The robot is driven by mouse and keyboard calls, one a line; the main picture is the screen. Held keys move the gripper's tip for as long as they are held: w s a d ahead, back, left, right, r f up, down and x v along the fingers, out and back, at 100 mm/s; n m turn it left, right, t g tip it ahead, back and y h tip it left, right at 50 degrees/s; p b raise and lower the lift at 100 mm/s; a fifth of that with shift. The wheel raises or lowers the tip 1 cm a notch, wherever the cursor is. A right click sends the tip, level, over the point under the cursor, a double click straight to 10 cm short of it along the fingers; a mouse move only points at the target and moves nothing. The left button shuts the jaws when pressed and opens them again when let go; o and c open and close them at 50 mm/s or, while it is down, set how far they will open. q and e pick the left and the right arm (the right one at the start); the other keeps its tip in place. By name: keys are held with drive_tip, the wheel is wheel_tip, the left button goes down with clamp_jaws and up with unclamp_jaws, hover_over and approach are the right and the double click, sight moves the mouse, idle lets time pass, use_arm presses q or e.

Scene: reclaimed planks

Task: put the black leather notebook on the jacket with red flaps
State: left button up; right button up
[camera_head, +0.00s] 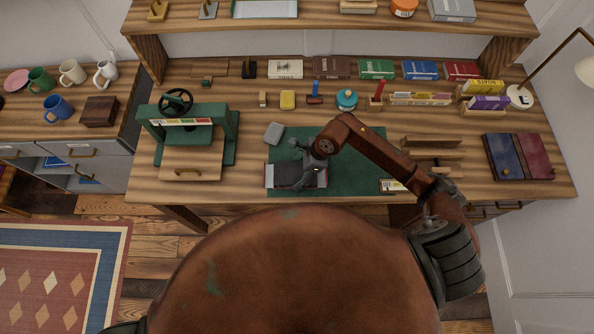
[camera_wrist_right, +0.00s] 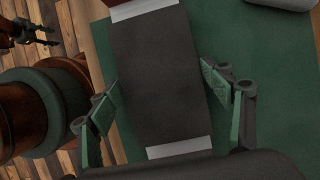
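The black leather notebook (camera_head: 288,174) lies flat on a white-edged, red-flapped jacket on the green mat. In the right wrist view the notebook (camera_wrist_right: 160,75) is a dark rectangle, with a white strip of the jacket (camera_wrist_right: 180,148) at each end and a bit of red at the top. My right gripper (camera_head: 312,158) is low over the notebook and hides part of it. In the wrist view its fingers (camera_wrist_right: 162,92) stand apart, one beside each long edge. Contact is hard to judge. My left gripper (camera_wrist_right: 45,36) shows small at the upper left, its fingers apart and empty.
The green mat (camera_head: 355,150) has free room right of the jacket. A grey block (camera_head: 273,133) lies just behind. A green press (camera_head: 188,135) stands left, wooden racks (camera_head: 432,142) and a blue and red book pair (camera_head: 518,157) right. Books and small items line the back.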

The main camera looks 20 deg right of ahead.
drive_tip(key=shift+o, duration=1.2)
drive_tip(key=shift+r, duration=0.2)
drive_tip(key=v, duration=1.1)
drive_tip(key=shift+d+r, duration=0.25)
drive_tip(key=shift+r, duration=0.1)
drive_tip(key=shift+s, duration=0.1)
